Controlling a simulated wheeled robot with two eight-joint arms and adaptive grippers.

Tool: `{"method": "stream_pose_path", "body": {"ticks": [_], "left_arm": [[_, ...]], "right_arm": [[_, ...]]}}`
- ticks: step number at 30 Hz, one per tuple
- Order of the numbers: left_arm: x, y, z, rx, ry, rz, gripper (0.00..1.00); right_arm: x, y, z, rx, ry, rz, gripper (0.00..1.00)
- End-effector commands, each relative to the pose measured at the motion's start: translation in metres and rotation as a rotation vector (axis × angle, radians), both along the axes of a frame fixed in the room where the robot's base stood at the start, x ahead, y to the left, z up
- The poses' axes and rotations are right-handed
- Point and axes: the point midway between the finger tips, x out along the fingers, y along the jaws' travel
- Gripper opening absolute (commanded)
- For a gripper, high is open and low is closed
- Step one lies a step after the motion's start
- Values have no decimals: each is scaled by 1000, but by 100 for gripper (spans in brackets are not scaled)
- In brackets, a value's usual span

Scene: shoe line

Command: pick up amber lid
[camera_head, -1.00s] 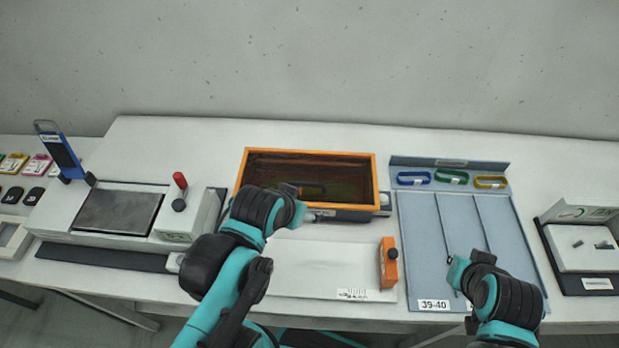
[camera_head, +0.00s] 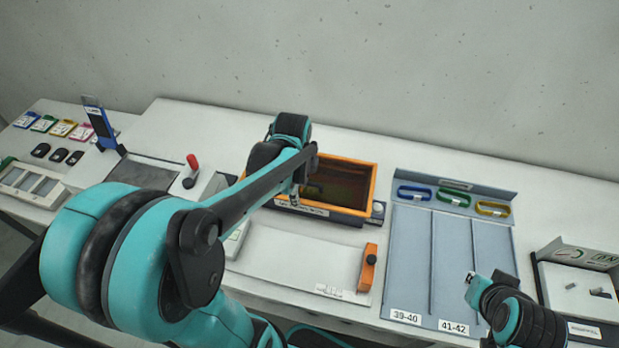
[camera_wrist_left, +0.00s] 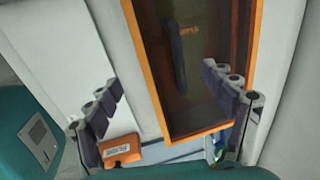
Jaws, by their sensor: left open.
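The amber lid (camera_head: 343,184) is a dark, see-through brown panel in the orange-rimmed box at the middle of the table. In the left wrist view the lid (camera_wrist_left: 215,80) shows a dark bar-shaped handle (camera_wrist_left: 178,55) on it. My left gripper (camera_head: 296,192) hangs over the left part of the box, and my arm hides that part.
The orange rim (camera_head: 370,190) surrounds the lid. The blue-grey tray (camera_head: 410,260) with coloured loops lies to the right. A red-knobbed device (camera_head: 193,162) stands to the left.

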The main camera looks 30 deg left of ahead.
Motion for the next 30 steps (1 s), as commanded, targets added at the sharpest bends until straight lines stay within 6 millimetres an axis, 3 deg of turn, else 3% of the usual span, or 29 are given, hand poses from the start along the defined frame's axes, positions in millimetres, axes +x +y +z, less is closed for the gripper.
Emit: {"method": "stream_pose_path", "body": {"ticks": [9, 17, 26, 30], "left_arm": [[13, 1, -44, 0, -1, 1, 83], [13, 1, -45, 0, -1, 2, 80], [13, 1, -45, 0, -1, 2, 1], [13, 1, -45, 0, -1, 2, 0]], "right_arm": [[0, 0, -21, 0, 0, 0, 0], [0, 0, -20, 0, 0, 0, 0], [0, 0, -20, 0, 0, 0, 0], [0, 0, -20, 0, 0, 0, 0]]}}
